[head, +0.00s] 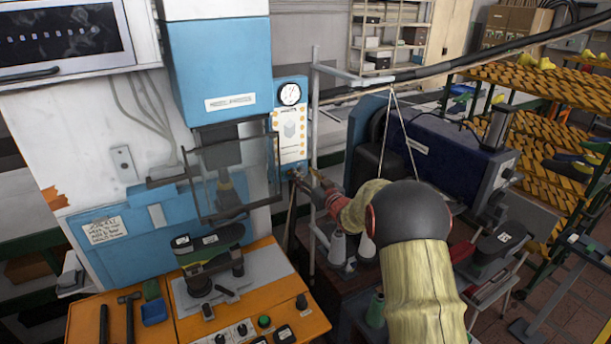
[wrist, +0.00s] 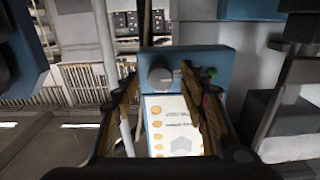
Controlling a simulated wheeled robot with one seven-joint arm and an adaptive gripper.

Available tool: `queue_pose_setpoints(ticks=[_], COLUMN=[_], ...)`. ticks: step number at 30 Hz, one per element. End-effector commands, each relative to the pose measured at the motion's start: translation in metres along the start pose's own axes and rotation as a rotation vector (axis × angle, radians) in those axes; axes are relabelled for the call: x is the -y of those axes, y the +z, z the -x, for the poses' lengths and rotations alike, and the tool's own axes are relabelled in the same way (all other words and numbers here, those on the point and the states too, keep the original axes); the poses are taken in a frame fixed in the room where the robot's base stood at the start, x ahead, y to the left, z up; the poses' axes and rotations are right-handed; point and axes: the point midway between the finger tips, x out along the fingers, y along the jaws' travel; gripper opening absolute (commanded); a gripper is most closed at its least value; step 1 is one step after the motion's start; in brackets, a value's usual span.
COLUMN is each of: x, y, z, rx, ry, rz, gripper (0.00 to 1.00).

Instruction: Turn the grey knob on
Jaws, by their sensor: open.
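The grey knob (wrist: 160,78) is a round knob on a blue box face in the wrist view. It sits beside a white panel with orange dots, and its pointer direction is too small to read. My gripper (wrist: 160,88) is open, with one finger on either side of the knob in the picture. I cannot tell whether the fingers touch it. In the head view my gripper (head: 314,183) is at the lower edge of the blue control box (head: 290,82) on the press. The grey knob cannot be made out there.
The blue press (head: 220,70) with its clear guard (head: 233,180) stands left of my gripper. An orange bench (head: 180,325) with dark knobs and a green button (head: 264,321) lies below. A dark blue machine (head: 440,145) and a metal post (head: 314,130) are close by.

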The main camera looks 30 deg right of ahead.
Motion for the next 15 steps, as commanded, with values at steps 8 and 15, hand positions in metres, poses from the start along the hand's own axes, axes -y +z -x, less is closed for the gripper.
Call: queue_pose_setpoints(ticks=[8,15], x=[0.0001,0.0001], y=[-0.0002,-0.0002], z=[0.0002,0.0002], rx=[0.000,0.000], ry=[0.000,0.000], rz=[0.000,0.000], gripper=[0.28,0.15])
